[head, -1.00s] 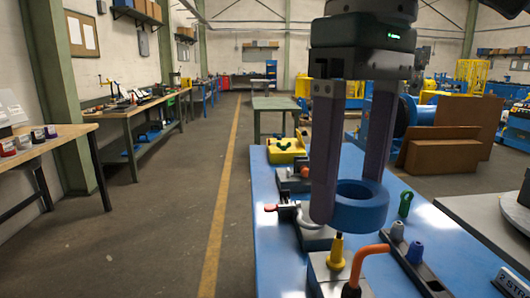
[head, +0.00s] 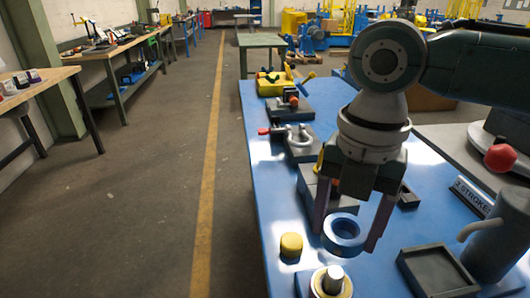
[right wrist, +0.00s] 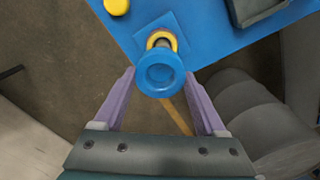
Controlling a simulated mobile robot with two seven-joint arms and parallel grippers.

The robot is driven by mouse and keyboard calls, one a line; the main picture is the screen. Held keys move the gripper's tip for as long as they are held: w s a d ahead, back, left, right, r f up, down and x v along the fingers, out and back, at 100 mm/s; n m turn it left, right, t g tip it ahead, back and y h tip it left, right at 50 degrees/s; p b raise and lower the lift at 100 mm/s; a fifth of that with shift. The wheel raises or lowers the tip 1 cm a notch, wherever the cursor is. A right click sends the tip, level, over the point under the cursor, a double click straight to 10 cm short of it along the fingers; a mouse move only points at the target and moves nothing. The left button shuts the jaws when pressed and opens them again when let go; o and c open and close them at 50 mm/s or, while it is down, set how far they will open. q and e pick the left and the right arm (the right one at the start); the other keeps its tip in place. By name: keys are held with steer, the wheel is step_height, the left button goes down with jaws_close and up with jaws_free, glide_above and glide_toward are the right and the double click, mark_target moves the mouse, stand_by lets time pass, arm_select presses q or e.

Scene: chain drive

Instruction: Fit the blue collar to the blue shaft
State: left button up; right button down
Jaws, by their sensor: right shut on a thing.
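The blue collar (head: 339,246), a thick ring, is between the two purple fingers of my right gripper (head: 345,240), which is shut on it above the blue table. The collar also shows in the right wrist view (right wrist: 160,90), between the fingertips. A short silver shaft (head: 333,280) stands upright in a yellowish ring on a block at the bottom of the head view. The collar is above and beyond this shaft, apart from it. In the right wrist view the yellow ring (right wrist: 161,34) shows just past the collar, which partly hides it. The shaft looks silver, not blue. My left gripper is out of view.
A yellow round cap (head: 291,245) stands left of the collar. A dark square tray (head: 437,272) and a grey press with a red knob (head: 501,158) are at the right. Clamps and a yellow fixture line the table's far part.

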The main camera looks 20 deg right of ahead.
steer(key=shift+s+d+f+n, duration=0.1)
steer(key=shift+d+f+n, duration=0.1)
steer(key=shift+f+n, duration=0.3)
steer(key=shift+r, duration=0.15)
steer(key=shift+f+b, duration=1.7)
steer(key=shift+f, duration=1.25)
steer(key=shift+r, duration=0.1)
steer(key=shift+p, duration=0.5)
